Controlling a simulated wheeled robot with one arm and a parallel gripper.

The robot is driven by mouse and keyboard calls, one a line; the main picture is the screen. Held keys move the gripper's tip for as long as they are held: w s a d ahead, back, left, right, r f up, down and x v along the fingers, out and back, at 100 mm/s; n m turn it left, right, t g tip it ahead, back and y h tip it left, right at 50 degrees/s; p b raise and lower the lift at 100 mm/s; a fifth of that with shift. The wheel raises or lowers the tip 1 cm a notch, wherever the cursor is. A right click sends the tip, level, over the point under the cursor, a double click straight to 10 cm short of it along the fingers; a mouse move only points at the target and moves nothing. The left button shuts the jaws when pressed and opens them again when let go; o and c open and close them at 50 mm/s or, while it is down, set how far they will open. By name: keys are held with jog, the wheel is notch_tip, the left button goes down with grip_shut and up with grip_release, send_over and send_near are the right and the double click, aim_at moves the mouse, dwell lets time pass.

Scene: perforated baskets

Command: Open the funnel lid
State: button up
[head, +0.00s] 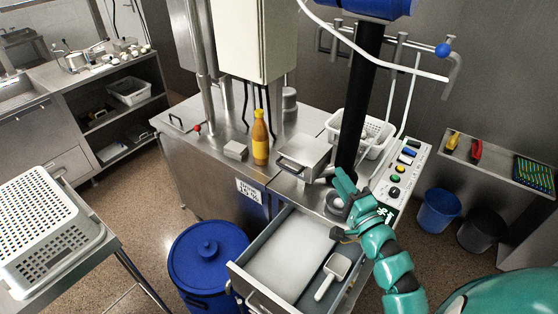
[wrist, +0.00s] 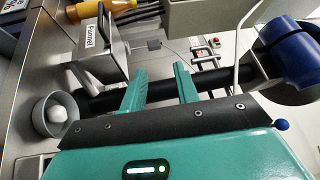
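The funnel (head: 303,152) is a square steel box with a flat lid and a bar handle, on top of the steel machine. Its lid looks closed. In the wrist view the funnel (wrist: 97,50) is at upper left, with a white "Funnel" label facing the camera. My teal gripper (head: 348,190) is to the right of and nearer than the funnel, in front of the black column, and apart from the lid. In the wrist view my gripper (wrist: 160,82) has its two fingers spread, with nothing held between them.
A black column (head: 360,100) stands behind my gripper. A round grey cup with a white ball (wrist: 57,114) is nearby. An open drawer (head: 290,255) with white contents and a scoop juts out below. An orange bottle (head: 260,140) and a white basket (head: 365,132) flank the funnel.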

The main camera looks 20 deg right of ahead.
jog(key=a+f+m+g+y, duration=0.1)
jog(key=a+f+g+y, duration=0.2)
jog(key=f, duration=0.4)
jog(key=b, duration=0.7)
send_near(286, 168)
jog(key=shift+m+h, duration=0.4)
jog(key=p+x, duration=0.1)
jog(key=x, duration=0.9)
jog(key=shift+w+a+p, duration=0.1)
jog(key=shift+w+p, duration=0.05)
jog(key=shift+p, duration=0.2)
grip_shut()
